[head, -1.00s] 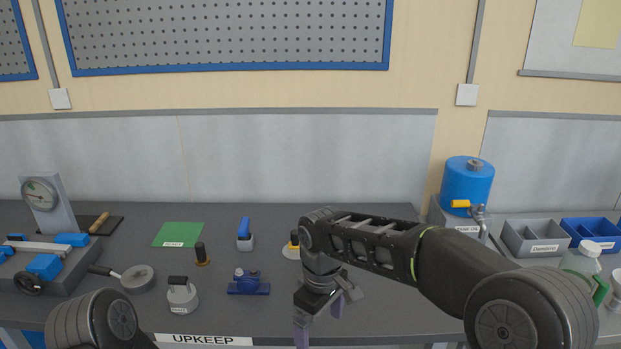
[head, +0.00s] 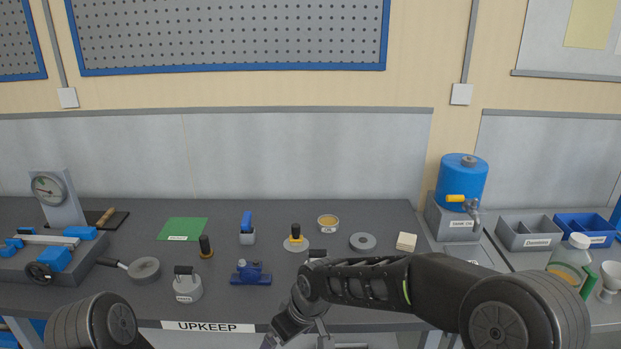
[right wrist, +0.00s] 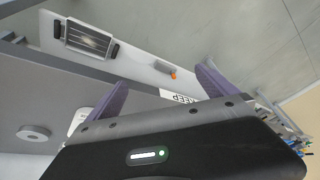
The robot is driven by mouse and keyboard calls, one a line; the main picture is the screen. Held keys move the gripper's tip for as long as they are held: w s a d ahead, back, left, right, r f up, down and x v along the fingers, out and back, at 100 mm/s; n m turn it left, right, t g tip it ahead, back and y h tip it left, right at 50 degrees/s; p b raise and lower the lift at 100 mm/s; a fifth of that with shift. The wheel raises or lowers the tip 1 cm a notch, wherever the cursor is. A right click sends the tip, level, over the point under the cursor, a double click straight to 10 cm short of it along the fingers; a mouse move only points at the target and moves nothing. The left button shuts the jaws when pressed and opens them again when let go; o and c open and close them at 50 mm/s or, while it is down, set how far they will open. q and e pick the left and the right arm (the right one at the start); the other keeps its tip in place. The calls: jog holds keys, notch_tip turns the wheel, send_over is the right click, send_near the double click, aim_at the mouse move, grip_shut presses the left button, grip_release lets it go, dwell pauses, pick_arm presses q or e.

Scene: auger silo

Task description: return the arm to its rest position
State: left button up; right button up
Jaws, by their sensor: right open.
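My right arm reaches in from the right in the head view, low across the front of the grey bench (head: 395,290). Its gripper (head: 295,347) hangs at the bench's front edge, partly cut off by the bottom of the picture. In the right wrist view the gripper (right wrist: 160,100) shows two purple fingers spread apart with nothing between them. Only a dark joint of my left arm shows at the lower left of the head view; the left gripper is not seen.
On the bench near my right arm stand a yellow-based black-handled tool (head: 296,240), a grey ring (head: 362,242), a pale block (head: 406,242) and a blue vise-like part (head: 250,274). A blue tank (head: 461,182) and divided bins (head: 529,232) stand right.

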jog(key=s+d+f+m+y+b, duration=0.1)
jog(key=s+d+f+m, duration=0.2)
jog(key=s+f, duration=0.5)
jog(key=s+d+f+m, duration=0.3)
jog(key=f, duration=0.9)
jog(key=s+d+f+m+g, duration=0.1)
jog(key=s+d+f+m, duration=0.1)
jog(key=s, duration=0.6)
jog(key=s+d+f+m+g+b, duration=0.1)
jog(key=s+d+f+m, duration=0.1)
jog(key=s+d+f, duration=0.3)
jog(key=s+f, duration=0.1)
jog(key=s, duration=0.2)
jog(key=shift+f, duration=0.15)
jog(key=shift+c, duration=0.3)
